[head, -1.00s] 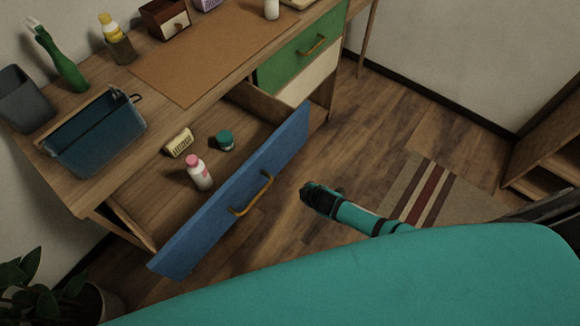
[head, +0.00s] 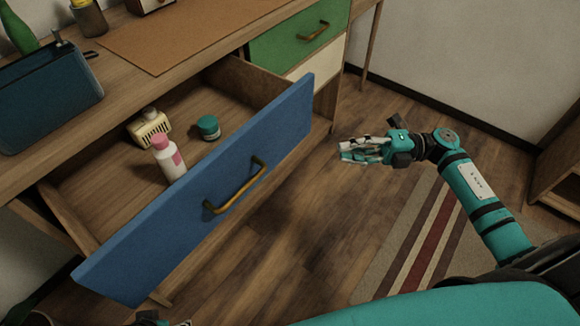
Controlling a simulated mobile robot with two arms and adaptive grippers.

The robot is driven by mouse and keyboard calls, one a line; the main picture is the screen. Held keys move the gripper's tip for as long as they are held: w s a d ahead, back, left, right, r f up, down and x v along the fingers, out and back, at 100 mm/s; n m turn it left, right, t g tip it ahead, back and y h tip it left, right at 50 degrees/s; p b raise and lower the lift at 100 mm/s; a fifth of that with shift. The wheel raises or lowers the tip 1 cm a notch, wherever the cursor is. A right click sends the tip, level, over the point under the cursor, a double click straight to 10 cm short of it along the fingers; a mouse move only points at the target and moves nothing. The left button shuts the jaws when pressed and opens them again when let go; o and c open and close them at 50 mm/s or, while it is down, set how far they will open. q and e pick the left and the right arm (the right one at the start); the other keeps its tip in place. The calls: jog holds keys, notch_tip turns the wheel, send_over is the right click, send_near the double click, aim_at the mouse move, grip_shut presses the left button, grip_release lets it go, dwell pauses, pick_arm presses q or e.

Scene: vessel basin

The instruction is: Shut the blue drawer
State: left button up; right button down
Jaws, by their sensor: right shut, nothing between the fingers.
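The blue drawer (head: 150,248) is pulled well out from the wooden desk, and its inside shows from above. Its brass handle (head: 237,188) is on the front panel. Inside it stand a white bottle with a pink cap (head: 168,160), a cream slotted item (head: 149,129) and a small teal jar (head: 209,127). My right gripper (head: 345,152) is shut and empty. It is to the right of the drawer front, apart from it, with its fingers pointing left.
A green drawer (head: 290,40) above a cream one is shut at the right of the desk. A striped rug (head: 424,240) lies on the floor at right. Bare wood floor (head: 300,225) lies before the drawer.

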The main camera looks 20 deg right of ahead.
jog(key=g, duration=0.1)
jog(key=n, duration=0.1)
send_near(266, 151)
jog(key=s+a, duration=0.2)
jog(key=s, duration=0.1)
pick_arm(q)
jog(key=shift+v, duration=0.95)
pick_arm(e)
jog(key=w+a, duration=0.1)
jog(key=w, duration=0.1)
jog(key=w+a, duration=0.2)
pick_arm(q)
jog(key=shift+w+r, duration=0.15)
